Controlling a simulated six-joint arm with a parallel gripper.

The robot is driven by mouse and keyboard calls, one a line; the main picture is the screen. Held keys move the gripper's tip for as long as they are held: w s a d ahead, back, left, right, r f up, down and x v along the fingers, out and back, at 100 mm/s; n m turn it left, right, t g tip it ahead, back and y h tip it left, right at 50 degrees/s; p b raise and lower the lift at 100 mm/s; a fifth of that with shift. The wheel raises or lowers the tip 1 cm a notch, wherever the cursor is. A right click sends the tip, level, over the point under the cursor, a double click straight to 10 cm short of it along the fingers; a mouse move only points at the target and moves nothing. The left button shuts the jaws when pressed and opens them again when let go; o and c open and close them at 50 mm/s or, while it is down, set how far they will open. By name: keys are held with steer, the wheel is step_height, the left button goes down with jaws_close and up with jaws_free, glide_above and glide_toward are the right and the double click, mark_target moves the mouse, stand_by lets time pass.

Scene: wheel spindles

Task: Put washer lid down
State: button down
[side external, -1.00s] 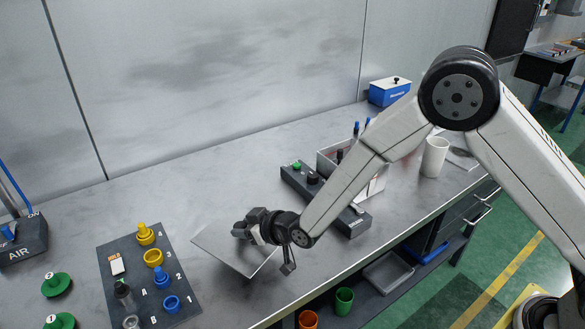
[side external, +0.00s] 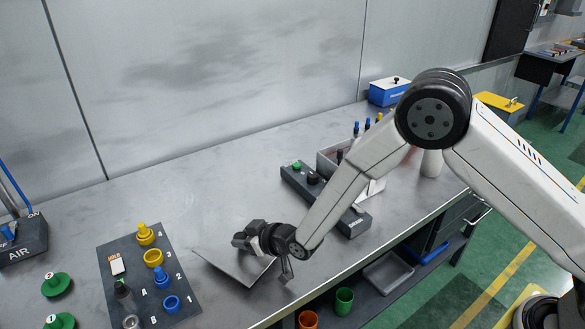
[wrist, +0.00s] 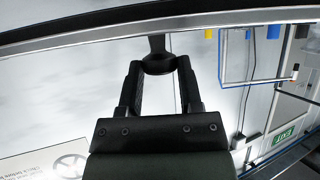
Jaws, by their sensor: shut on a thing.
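A flat grey plate, which I take to be the washer lid (side external: 231,262), shows tilted near the front edge of the bench in the side view. My gripper (side external: 243,241) is just above and behind it, with its fingers hard to make out there. In the wrist view my gripper (wrist: 158,72) is shut on a dark round knob (wrist: 158,65) on a short stem, which appears to be the lid's handle. How the knob joins the plate, and whether the plate touches anything beneath, is hidden.
A dark board (side external: 185,308) with blue and yellow parts lies to the left. A black control box (side external: 350,222) and a grey bin (side external: 328,160) stand to the right. Green and orange cups (side external: 343,301) are below the front edge. Bare bench lies behind the plate.

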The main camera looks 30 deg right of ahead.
steer(key=shift+f, duration=0.55)
steer(key=shift+c, duration=1.3)
jaws_free()
steer(key=shift+r, duration=0.65)
steer(key=v, duration=1.2)
steer(key=shift+f, duration=0.1)
